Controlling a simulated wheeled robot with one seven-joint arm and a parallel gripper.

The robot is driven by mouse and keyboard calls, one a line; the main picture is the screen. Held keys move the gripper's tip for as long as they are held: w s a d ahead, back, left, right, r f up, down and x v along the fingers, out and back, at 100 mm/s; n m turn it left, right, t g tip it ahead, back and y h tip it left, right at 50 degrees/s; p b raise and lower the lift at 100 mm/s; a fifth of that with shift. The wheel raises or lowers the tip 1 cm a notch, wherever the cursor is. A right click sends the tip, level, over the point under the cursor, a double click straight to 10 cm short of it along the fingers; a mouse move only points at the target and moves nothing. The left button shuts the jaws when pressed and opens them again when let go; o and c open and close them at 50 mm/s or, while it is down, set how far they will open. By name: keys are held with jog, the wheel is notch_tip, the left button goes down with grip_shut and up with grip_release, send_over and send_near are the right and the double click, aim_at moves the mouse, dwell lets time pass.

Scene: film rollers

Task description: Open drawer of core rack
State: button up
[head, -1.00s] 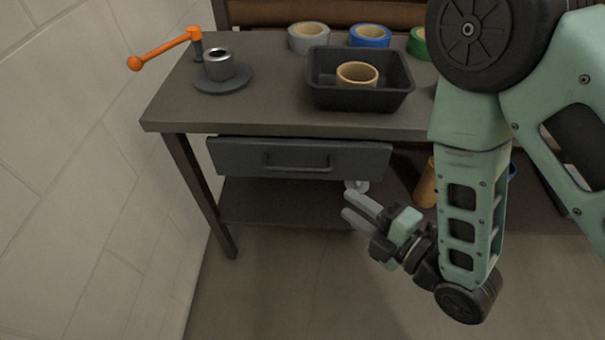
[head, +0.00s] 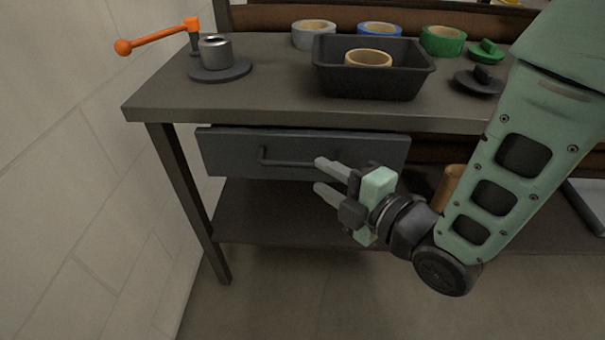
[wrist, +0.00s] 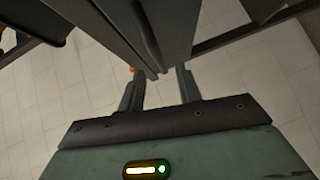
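The dark grey drawer (head: 228,153) sits under the left part of the table top, and its front looks closed or nearly so. Its bar handle (head: 285,163) runs across the middle of the front; my fingers cover part of its right end in the head view. My gripper (head: 322,177) is open and empty, in front of the drawer's right half and pointing left. In the wrist view, the drawer front and handle (wrist: 146,36) show beyond my two spread fingers (wrist: 158,84). The handle is not between the fingertips.
The table top (head: 160,98) carries a black tray (head: 375,84) with a tan ring, a metal cup (head: 215,52) on a round base, an orange crank (head: 160,38), and tape rolls (head: 443,40). A lower shelf (head: 270,215) lies below. A wall stands left; floor in front is clear.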

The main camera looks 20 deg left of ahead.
aim_at(306, 167)
jog(key=x, duration=0.6)
jog(key=shift+w+a, duration=0.1)
jog(key=shift+a, duration=0.1)
grip_shut()
